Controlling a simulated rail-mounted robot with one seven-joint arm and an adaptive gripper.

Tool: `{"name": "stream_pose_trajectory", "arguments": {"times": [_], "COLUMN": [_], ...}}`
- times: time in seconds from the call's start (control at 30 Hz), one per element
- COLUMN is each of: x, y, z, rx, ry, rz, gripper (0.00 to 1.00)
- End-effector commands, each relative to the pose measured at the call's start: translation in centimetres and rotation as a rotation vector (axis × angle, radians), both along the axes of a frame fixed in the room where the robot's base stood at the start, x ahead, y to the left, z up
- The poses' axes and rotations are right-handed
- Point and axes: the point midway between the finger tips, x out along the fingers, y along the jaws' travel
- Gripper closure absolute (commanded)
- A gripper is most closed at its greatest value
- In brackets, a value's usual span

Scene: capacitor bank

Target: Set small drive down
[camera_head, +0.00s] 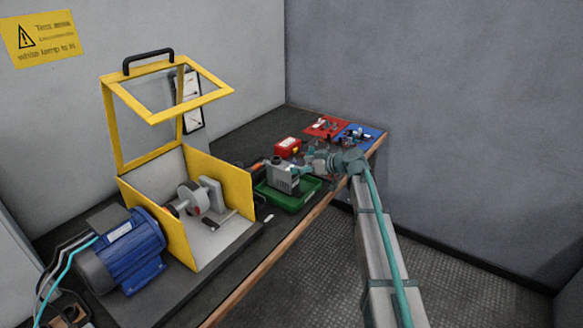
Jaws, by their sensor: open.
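The small drive (282,178), a grey boxy unit with a finned or slotted side, sits upright at the green tray (304,195). My gripper (303,170) is at the right side of the drive, reaching in from the right. It is open; its fingers are very small in this view, and I cannot tell whether they touch the drive. The underside of the drive and its contact with the tray are partly hidden.
A yellow guarded test box (226,186) with its frame lid raised stands left of the tray, beside a blue motor (132,250). A red case (288,146), a red mat (325,126) and a blue mat (374,134) with small parts lie farther back on the bench.

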Motion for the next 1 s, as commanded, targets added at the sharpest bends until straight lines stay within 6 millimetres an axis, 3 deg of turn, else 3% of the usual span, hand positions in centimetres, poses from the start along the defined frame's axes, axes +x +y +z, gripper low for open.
{"name": "stream_pose_trajectory", "arguments": {"times": [0.2, 0.67, 1.0], "x": [-1.0, -1.1, -1.1], "y": [-1.7, -1.9, -1.9], "z": [0.7, 1.4, 6.7], "rx": [0.000, 0.000, 0.000], "ry": [0.000, 0.000, 0.000], "rz": [0.000, 0.000, 0.000], "gripper": [0.17, 0.17, 0.17]}}
